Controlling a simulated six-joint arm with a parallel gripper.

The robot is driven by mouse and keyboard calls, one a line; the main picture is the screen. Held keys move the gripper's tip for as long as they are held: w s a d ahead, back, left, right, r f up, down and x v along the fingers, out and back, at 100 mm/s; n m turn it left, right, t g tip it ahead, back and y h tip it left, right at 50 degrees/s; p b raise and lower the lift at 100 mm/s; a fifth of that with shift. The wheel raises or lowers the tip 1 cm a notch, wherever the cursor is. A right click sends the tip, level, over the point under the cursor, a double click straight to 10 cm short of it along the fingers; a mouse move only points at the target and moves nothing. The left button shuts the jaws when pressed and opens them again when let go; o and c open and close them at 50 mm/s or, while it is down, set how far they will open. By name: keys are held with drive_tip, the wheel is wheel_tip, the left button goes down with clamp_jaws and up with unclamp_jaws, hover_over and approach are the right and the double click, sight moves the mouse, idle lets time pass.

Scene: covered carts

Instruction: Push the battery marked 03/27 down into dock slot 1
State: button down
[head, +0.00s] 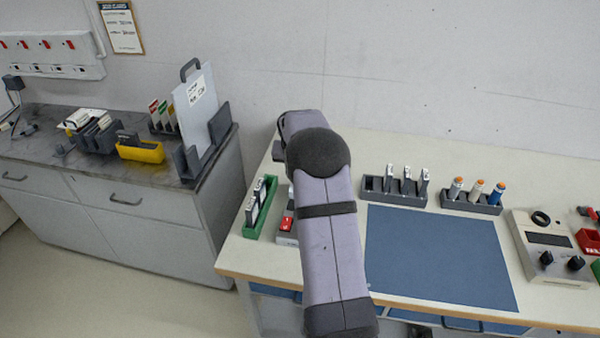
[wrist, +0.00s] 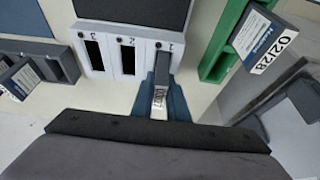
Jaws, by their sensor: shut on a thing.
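The white dock (wrist: 112,65) shows in the wrist view with a row of slots. The left and middle slots are open and dark. The right end slot, which looks marked 1, has a grey battery (wrist: 161,98) at its mouth, with a white label on its near end that I cannot fully read. The battery is in line with that slot and seems to reach into it; how deep I cannot tell. My gripper (wrist: 162,103) is shut on the battery, its blue-grey fingers on either side. In the head view my arm hides the gripper, the battery and most of the dock.
A green rack (head: 259,228) with batteries stands left of my arm; its 02/28 battery (wrist: 264,42) shows beside the dock. A dark rack (head: 396,191) with upright batteries and a rack of bottles (head: 471,203) stand to the right. The blue mat (head: 440,255) is clear.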

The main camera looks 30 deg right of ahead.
drive_tip(key=shift+f, duration=0.2)
drive_tip(key=c, duration=1.6)
unclamp_jaws()
drive_tip(key=shift+c, duration=0.2)
drive_tip(key=b+v, duration=0.3)
drive_tip(key=v, duration=0.4)
drive_tip(key=shift+r, duration=0.15)
